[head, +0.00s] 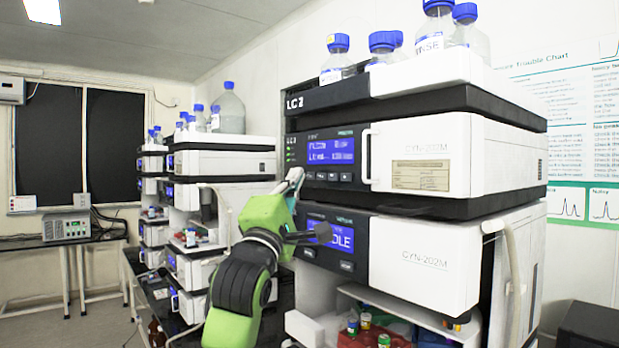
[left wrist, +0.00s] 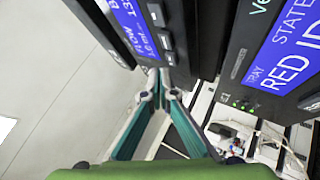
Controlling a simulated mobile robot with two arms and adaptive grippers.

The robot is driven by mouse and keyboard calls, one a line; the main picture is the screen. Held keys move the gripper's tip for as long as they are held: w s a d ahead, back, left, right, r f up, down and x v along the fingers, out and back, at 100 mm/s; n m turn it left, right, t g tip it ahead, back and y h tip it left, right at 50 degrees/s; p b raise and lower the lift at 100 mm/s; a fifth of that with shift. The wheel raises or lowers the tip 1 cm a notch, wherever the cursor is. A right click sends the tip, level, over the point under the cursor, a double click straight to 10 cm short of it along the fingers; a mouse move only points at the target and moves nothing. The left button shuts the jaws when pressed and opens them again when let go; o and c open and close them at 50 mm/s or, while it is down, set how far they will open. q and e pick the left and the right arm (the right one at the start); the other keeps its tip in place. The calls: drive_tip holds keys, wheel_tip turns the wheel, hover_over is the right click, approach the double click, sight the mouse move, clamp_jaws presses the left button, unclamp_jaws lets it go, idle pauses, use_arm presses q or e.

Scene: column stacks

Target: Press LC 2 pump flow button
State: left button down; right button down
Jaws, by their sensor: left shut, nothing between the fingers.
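The LC 2 stack (head: 322,97) stands in the middle of the head view. Its upper module has a blue pump display (head: 330,151) with a row of small dark buttons (head: 326,177) below it. My left gripper (head: 294,176) is shut and empty, its tips at the left end of that row. The left wrist view shows the pump display (left wrist: 126,20) reading FLOW, and the button row (left wrist: 166,40). The shut fingertips (left wrist: 164,78) are close to the end button; I cannot tell whether they touch it. My right gripper is not in view.
Below the pump is a module with another blue display (head: 338,238), partly behind my left arm. A white tube handle (head: 367,156) stands out right of the pump display. Bottles (head: 337,60) stand on top. More stacks (head: 220,160) stand behind at left.

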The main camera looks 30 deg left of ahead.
use_arm(q)
drive_tip(key=s, duration=0.1)
drive_tip(key=s+a, duration=0.1)
drive_tip(key=s, duration=0.1)
drive_tip(key=s+a, duration=0.1)
drive_tip(key=shift+s, duration=0.3)
idle(0.3)
idle(0.8)
